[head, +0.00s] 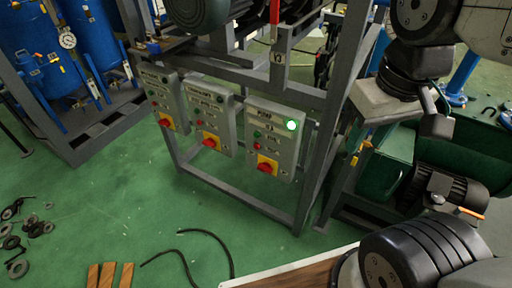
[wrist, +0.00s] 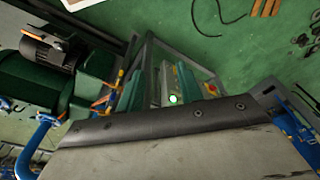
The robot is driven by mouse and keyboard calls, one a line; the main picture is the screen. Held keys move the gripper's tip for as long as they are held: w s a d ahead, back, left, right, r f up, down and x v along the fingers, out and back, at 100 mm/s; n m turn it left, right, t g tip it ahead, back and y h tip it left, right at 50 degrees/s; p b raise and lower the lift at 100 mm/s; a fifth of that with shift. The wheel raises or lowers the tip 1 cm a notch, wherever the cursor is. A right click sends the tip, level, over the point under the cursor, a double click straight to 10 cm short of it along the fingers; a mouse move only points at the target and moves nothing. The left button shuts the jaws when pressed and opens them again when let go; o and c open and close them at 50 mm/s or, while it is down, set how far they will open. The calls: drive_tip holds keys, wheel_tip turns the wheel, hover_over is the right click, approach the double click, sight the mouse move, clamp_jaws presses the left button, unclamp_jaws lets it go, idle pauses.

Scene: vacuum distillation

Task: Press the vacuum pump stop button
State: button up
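The rightmost control box (head: 275,137), whose label seems to read PUMP, hangs on a grey metal frame in the head view. It has a brightly lit green lamp (head: 291,125), a small green button (head: 257,134), a small red button (head: 257,146) below it, and a red rotary switch on a yellow plate (head: 266,167). The lit lamp also shows in the wrist view (wrist: 173,99). My gripper (head: 385,100) is to the right of the box in the head view, apart from it.
Two similar control boxes (head: 211,115) (head: 163,98) hang to the left. A green machine with a dark motor (head: 447,187) stands at the right. A wooden board edge (head: 300,274) is at the bottom. Black hoses (head: 190,258) lie on the green floor, otherwise largely clear before the boxes.

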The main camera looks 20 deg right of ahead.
drive_tip(key=shift+c, duration=0.3)
clamp_jaws()
idle(1.4)
